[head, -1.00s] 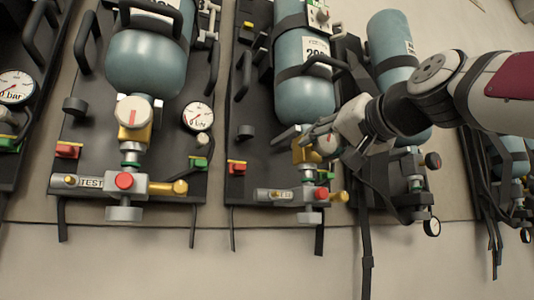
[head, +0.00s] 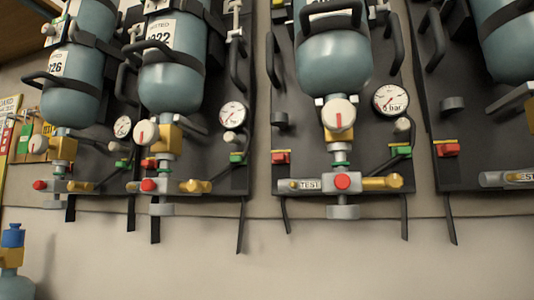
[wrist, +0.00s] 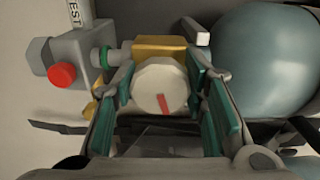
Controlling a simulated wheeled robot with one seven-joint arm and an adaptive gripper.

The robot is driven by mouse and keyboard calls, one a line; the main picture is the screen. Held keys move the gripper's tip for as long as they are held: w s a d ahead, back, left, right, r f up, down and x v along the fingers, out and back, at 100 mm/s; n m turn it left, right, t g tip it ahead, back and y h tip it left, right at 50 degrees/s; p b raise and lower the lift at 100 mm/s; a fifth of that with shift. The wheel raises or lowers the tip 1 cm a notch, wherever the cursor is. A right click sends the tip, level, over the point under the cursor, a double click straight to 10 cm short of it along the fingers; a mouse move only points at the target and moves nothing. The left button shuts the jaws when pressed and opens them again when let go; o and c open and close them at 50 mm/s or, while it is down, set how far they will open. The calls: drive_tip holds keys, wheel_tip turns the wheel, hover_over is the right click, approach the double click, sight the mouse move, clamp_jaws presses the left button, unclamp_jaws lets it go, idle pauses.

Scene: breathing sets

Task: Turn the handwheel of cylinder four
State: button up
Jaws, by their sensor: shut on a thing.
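In the wrist view, a white round handwheel (wrist: 160,88) with a red mark on its face sits on a brass valve body (wrist: 158,48). My gripper (wrist: 162,98) has its green-padded fingers on both sides of the handwheel and is shut on it. A teal cylinder (wrist: 262,62) is just right of the valve, and a red knob (wrist: 62,76) on a grey block is to the left. No number for this cylinder is readable in the wrist view. My gripper is not clearly visible in the head view.
The head view shows several breathing sets on black backplates along the wall. A middle set has a white handwheel (head: 338,114), a gauge (head: 391,99) and a test block (head: 310,185). Dark straps (head: 242,225) hang below. A blue-topped cylinder (head: 13,236) stands at lower left.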

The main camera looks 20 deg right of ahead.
drive_tip(key=m+p, duration=0.3)
drive_tip(key=m, duration=0.2)
drive_tip(key=shift+r+m, duration=0.1)
drive_tip(key=shift+m, duration=0.2)
drive_tip(key=m+p, duration=0.4)
drive_tip(key=m, duration=0.1)
drive_tip(key=shift+r, duration=0.1)
drive_tip(key=m+p, duration=0.5)
drive_tip(key=shift+s+d+m, duration=0.1)
drive_tip(key=shift+m, duration=0.3)
drive_tip(key=m+p, duration=0.4)
drive_tip(key=shift+d+m+p, duration=0.1)
drive_tip(key=shift+m+p, duration=0.2)
drive_tip(key=o, duration=1.2)
drive_tip(key=v, duration=1.2)
drive_tip(key=shift+s, duration=0.1)
